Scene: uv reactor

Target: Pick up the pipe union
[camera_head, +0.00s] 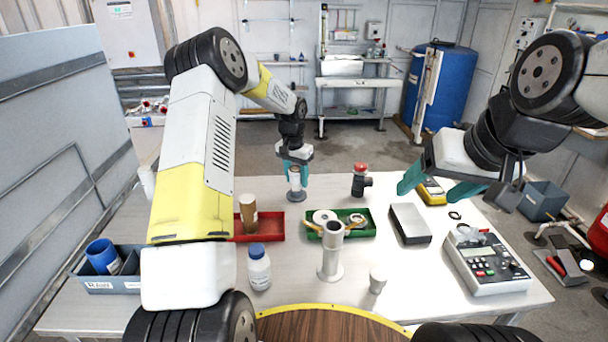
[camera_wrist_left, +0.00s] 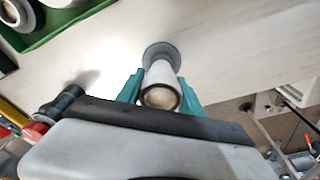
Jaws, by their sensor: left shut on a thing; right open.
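The thing I take for the pipe union (camera_head: 295,183) is a short white cylinder with a wider grey flange at its lower end, at the far side of the white table (camera_head: 340,190). My left gripper (camera_head: 295,171) points down and is shut on its upper part. In the left wrist view the teal fingers (camera_wrist_left: 160,88) clasp both sides of the pipe union (camera_wrist_left: 160,80), with its open round end toward the camera. I cannot tell whether the flange touches the table. My right gripper (camera_head: 430,191) is open and empty, above the right part of the table.
A black fitting with a red cap (camera_head: 360,181) stands right of the held piece. Nearer are a red tray (camera_head: 268,236), a green tray (camera_head: 368,231), a grey flanged pipe (camera_head: 330,255), a white bottle (camera_head: 259,268), a grey box (camera_head: 410,223) and a metering device (camera_head: 487,262).

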